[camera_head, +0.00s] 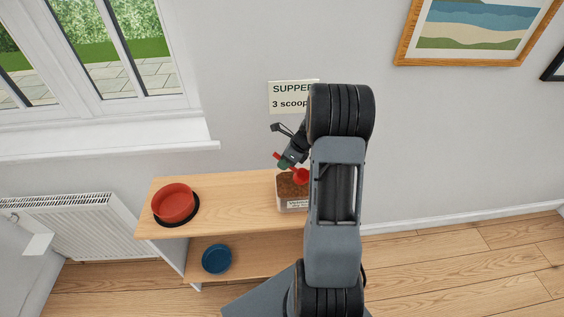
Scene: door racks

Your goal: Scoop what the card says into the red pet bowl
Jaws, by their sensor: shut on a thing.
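The card (292,97) on the wall reads "SUPPER" and "3 scoop", with its right edge hidden behind my arm. The red pet bowl (174,202) sits on a dark round mat at the left of the wooden shelf top; no food shows in it. A clear bin of brown food (288,189) stands on the shelf top, partly hidden by my arm, its front label only partly readable. My gripper (284,162) is above the bin, shut on a red scoop (301,176). The scoop's cup is at the bin's opening; I cannot tell whether it holds food.
A blue bowl (216,259) sits on the lower shelf. The wooden shelf top (233,196) is clear between the red bowl and the bin. A radiator (75,233) is at the left, below the window sill (110,145). Open floor lies at the right.

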